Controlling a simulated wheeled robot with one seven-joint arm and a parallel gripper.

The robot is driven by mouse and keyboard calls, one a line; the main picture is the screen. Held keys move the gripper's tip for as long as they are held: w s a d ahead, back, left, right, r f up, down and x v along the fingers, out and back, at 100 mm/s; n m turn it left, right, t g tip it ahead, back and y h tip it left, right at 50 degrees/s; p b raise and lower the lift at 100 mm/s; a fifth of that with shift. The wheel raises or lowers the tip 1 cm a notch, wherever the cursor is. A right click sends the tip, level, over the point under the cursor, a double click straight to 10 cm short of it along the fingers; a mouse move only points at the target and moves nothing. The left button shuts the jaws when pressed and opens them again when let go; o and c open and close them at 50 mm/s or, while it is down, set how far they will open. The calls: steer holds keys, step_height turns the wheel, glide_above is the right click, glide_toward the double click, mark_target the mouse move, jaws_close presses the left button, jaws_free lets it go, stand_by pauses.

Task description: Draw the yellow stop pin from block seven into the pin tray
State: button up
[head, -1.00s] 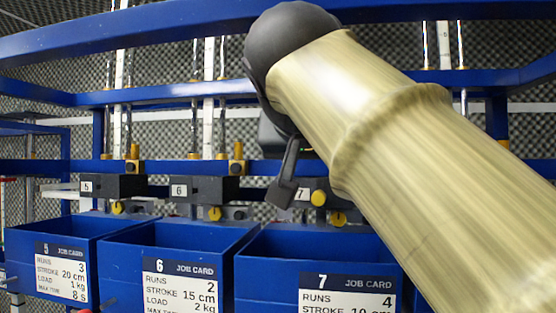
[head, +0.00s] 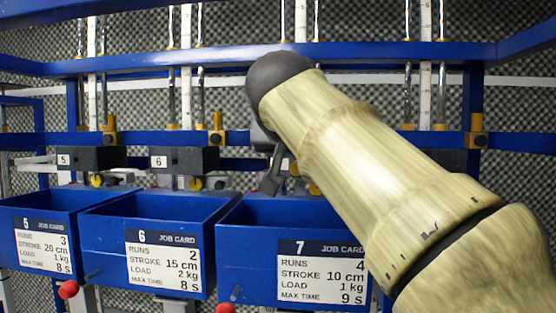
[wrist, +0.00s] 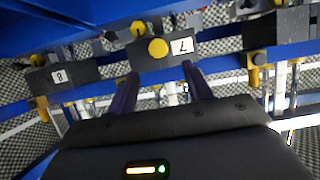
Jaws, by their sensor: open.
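Block seven (wrist: 176,57) is a dark block with a white "7" label in the wrist view. The yellow stop pin (wrist: 158,48) shows its round head on the block's face. My gripper (wrist: 160,70) is open, its two dark fingers pointing at the block, one to each side of the pin head in the picture. I cannot tell whether they touch. In the head view my gripper (head: 272,178) is partly hidden by my arm, which covers most of block seven; a bit of yellow (head: 294,168) shows beside the finger. I cannot identify the pin tray.
Blue bins with job cards 5 (head: 20,222), 6 (head: 102,240) and 7 (head: 245,238) stand below the blocks. Block six (head: 184,160) and block five (head: 88,158) sit to the left. Block eight (wrist: 78,74) neighbours block seven. Blue rails (head: 150,64) cross above.

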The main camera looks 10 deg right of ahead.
steer(key=p+x, duration=0.2)
steer(key=x, duration=0.6)
steer(key=shift+w, duration=0.15)
steer(key=shift+f, duration=0.1)
steer(key=c, duration=1.1)
